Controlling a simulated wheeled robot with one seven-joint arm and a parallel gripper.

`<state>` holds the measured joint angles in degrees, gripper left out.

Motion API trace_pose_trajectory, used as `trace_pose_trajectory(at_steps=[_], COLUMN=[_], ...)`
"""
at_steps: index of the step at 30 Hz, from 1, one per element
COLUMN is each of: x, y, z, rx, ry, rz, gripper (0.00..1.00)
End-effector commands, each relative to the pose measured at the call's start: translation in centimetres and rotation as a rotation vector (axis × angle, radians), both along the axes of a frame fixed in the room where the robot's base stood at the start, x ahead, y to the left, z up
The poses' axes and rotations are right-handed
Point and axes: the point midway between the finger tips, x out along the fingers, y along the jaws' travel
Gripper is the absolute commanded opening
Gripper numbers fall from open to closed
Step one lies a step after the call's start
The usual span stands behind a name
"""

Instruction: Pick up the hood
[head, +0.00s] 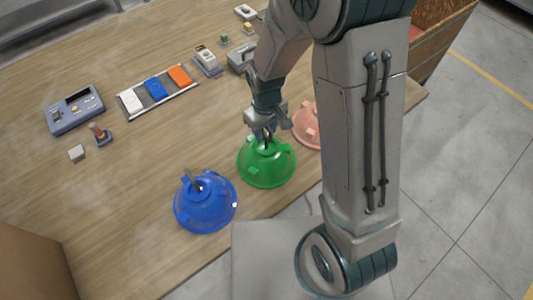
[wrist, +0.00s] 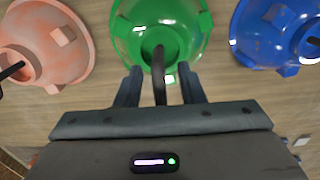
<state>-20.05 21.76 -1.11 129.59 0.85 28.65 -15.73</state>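Three dome-shaped hoods with dark hooks on top stand in a row on the wooden table. The green hood (head: 266,172) is in the middle, the blue hood (head: 205,213) at the left, and the pink hood (head: 304,128) at the right, partly hidden by my arm. My gripper (head: 268,136) is right above the green hood. In the wrist view, the green hood (wrist: 184,28) lies ahead of my gripper (wrist: 160,88). Its dark hook stands between the two spread fingers, with a gap visible on each side. The blue hood (wrist: 268,38) and pink hood (wrist: 66,62) flank it.
Behind the hoods are a grey-blue control box (head: 72,112), a tray of white, blue and orange pieces (head: 135,116), and small switch-like devices (head: 207,63). A wooden crate (head: 440,35) stands at the right. The table's front edge is close to the hoods.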

Motion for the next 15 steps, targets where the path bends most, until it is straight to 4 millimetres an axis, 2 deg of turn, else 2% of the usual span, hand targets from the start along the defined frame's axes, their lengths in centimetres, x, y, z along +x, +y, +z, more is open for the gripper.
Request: trace_pose_trajectory(at_steps=[5,6,9,10,15], x=[0.0,0.0,0.0,0.0,0.0], y=[0.0,0.0,0.0,0.0,0.0], z=[-0.04,-0.04,-0.03,-0.02,-0.01], rx=[0.0,0.0,0.0,0.0,0.0], ry=[0.0,0.0,0.0,0.0,0.0], rz=[0.0,0.0,0.0,0.0,0.0], gripper=[0.35,0.32,0.05,0.0,0.0])
